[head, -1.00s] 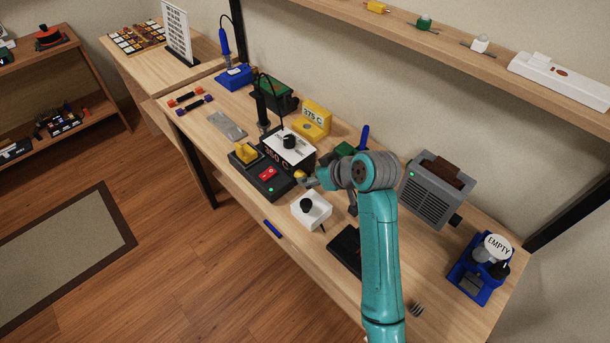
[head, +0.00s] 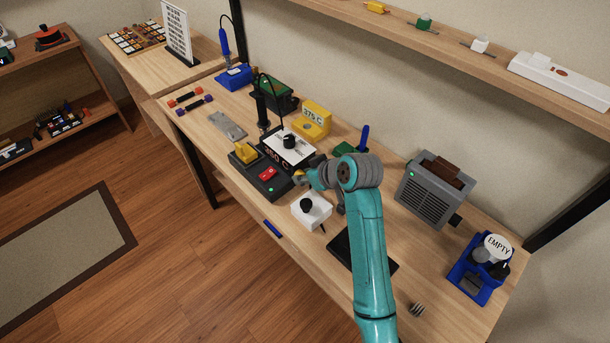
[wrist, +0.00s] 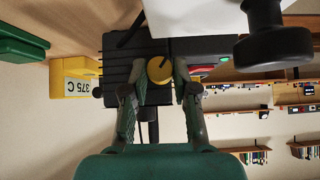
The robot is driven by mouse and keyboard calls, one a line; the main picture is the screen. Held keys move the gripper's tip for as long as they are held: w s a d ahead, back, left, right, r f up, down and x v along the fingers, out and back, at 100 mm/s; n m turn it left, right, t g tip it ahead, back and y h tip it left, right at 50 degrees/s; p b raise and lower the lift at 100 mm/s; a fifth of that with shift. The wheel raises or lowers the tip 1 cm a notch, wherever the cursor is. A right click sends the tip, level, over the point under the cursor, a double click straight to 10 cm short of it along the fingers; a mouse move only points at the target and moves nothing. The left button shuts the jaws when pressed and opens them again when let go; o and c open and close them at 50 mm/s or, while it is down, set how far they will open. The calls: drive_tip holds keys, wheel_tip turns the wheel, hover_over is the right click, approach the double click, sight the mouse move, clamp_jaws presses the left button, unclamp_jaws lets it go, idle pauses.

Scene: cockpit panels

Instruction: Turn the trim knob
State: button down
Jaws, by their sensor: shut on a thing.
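A yellow round knob (wrist: 160,70) with a dark line across its face sits on the side of the black soldering station. In the head view the knob (head: 299,175) is partly hidden by my gripper (head: 308,180). In the wrist view my gripper (wrist: 158,82) has one finger on each side of the knob and is shut on it. Any label on the knob cannot be read.
A white box (head: 312,212) with a black knob stands close in front of my gripper. A yellow block marked 375 C (head: 314,118) and a green-topped box (head: 275,95) stand behind. A grey vented unit (head: 435,190) is at right.

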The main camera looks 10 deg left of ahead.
drive_tip(key=shift+w+d+m+g+y, duration=0.1)
drive_tip(key=shift+w+m+g+y, duration=0.05)
drive_tip(key=shift+m+g+y, duration=0.3)
drive_tip(key=shift+g+y, duration=0.25)
drive_tip(key=shift+g, duration=0.2)
drive_tip(key=c, duration=0.9)
unclamp_jaws()
drive_tip(key=v, duration=1.2)
